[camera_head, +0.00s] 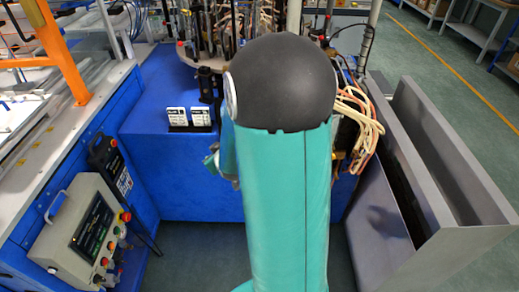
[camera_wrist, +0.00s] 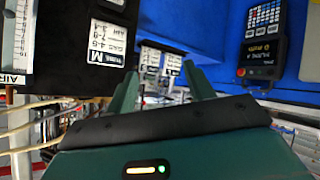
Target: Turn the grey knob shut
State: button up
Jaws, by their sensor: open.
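I cannot pick out the grey knob in either view; my arm covers the middle of the head view. In the wrist view, my gripper (camera_wrist: 162,82) shows two teal fingers spread apart with nothing held between them. Beyond the fingertips are small white labels (camera_wrist: 160,60) on a dark part against the blue machine. A gauge marked AIR (camera_wrist: 18,40) stands at the left edge of the wrist view, beside a black panel with white labels (camera_wrist: 107,48). In the head view my gripper is mostly hidden behind my arm.
The blue machine (camera_head: 165,80) carries a crowded top of hoses and rods. Loose pale hoses (camera_head: 355,115) hang right of my arm. A control box (camera_head: 80,230) and a black handheld panel (camera_head: 108,160) are at left. A grey open-topped bin (camera_head: 425,150) stands at right.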

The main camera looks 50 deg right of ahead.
jog(key=s+d+f+m+t+h, duration=0.25)
jog(key=s+d+f, duration=0.35)
jog(key=d+f, duration=0.5)
jog(key=s+d+f+m+h, duration=0.2)
jog(key=s+f+m+h, duration=0.2)
jog(key=s+f+h, duration=0.45)
jog(key=w+d+r+g+y, duration=0.1)
jog(key=w+d+r, duration=0.1)
jog(key=w+d, duration=0.6)
jog(key=shift+d+r+y, duration=0.3)
jog(key=shift+d+y, duration=0.1)
jog(key=shift+d, duration=0.65)
jog(key=shift+c, duration=0.4)
jog(key=c, duration=0.9)
jog(key=shift+o, duration=0.2)
jog(key=shift+m, duration=0.35)
